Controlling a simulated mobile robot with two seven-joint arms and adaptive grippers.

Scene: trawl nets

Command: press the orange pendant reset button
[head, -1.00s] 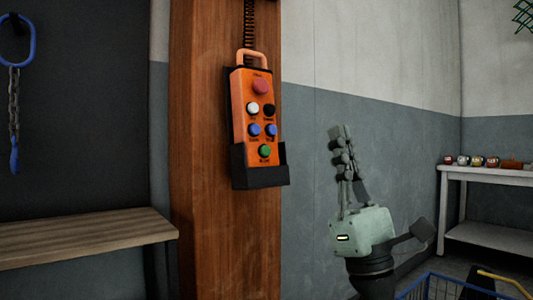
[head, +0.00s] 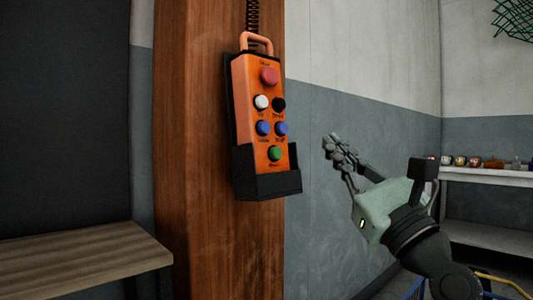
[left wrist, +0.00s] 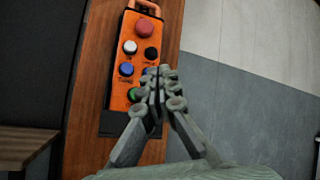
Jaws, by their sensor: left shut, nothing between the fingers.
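The orange pendant (head: 242,105) sits upright in a black holder (head: 268,185) on a wooden post. It carries a large red button (head: 269,76), a white one, a black one, two blue ones and a green button (head: 275,153) at the bottom. Their labels are too small to read. My left gripper (head: 334,143) is shut and empty, to the right of the pendant and apart from it, fingers tilted up and left. In the left wrist view its fingers (left wrist: 160,78) point toward the pendant (left wrist: 118,92) and partly cover the right blue button and the green button (left wrist: 134,95).
The wooden post (head: 205,150) stands behind the pendant. A wooden bench (head: 80,258) is at the lower left. A white shelf (head: 490,177) with small items stands at the right, and green netting (head: 515,18) hangs above. The grey wall behind my gripper is bare.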

